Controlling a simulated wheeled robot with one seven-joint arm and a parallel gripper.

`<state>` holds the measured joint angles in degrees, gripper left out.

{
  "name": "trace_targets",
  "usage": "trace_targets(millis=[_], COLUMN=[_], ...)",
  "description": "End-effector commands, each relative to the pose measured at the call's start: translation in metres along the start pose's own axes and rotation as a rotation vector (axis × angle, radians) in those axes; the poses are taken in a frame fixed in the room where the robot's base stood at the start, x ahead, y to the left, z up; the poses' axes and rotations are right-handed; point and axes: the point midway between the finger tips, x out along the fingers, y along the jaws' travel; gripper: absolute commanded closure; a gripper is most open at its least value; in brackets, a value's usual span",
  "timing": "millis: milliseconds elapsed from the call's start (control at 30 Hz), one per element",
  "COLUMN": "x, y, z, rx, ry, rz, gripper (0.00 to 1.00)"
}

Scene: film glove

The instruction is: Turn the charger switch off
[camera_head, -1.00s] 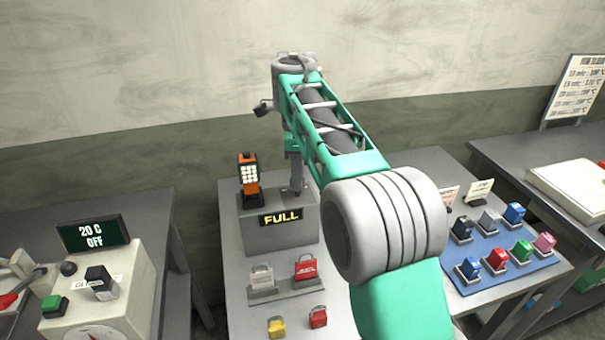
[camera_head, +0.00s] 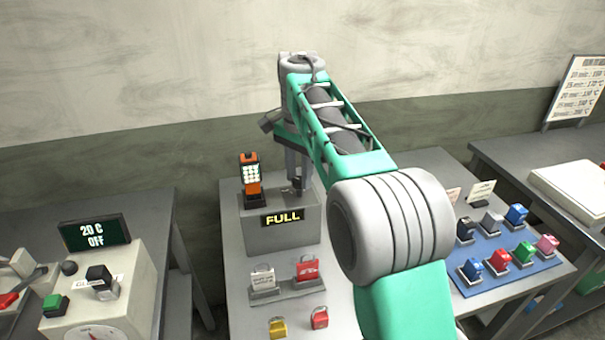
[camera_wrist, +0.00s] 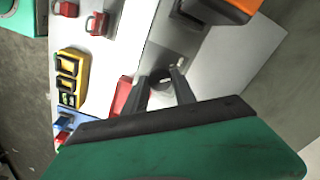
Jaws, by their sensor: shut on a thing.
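The charger (camera_head: 265,232) is a grey box with a display reading FULL on its front. An orange device with a lit white panel (camera_head: 251,172) stands upright on its left half; its orange edge (camera_wrist: 232,8) shows in the wrist view. My gripper (camera_head: 297,183) points down at the right part of the box top. In the wrist view its dark fingers (camera_wrist: 167,77) are shut on the small charger switch, which they mostly hide. I cannot tell which way the switch is set.
Padlocks (camera_head: 277,327) and tags on a grey holder (camera_head: 285,289) are in front of the charger. A blue mat (camera_head: 490,290) with several coloured blocks lies to the right. A control box (camera_head: 125,290) with a 20 C OFF display is on the left table. The wall is behind.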

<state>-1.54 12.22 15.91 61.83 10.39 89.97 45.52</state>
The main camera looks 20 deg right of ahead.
Motion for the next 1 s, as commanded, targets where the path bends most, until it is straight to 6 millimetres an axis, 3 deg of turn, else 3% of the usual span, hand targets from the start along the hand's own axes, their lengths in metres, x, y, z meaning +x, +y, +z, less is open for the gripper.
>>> trace_targets(millis=[400, 867, 900, 1000], x=[0.0011, 0.0016, 0.0016, 0.0015], y=[0.0001, 0.0002, 0.0002, 0.0002], z=[0.0005, 0.0006, 0.0006, 0.0005], rx=[-0.166, -0.181, -0.181, -0.18], ry=[-0.002, -0.003, -0.003, -0.003], rz=[0.002, 0.003, 0.003, 0.003], gripper=[1.0, 1.0, 0.67, 0.59])
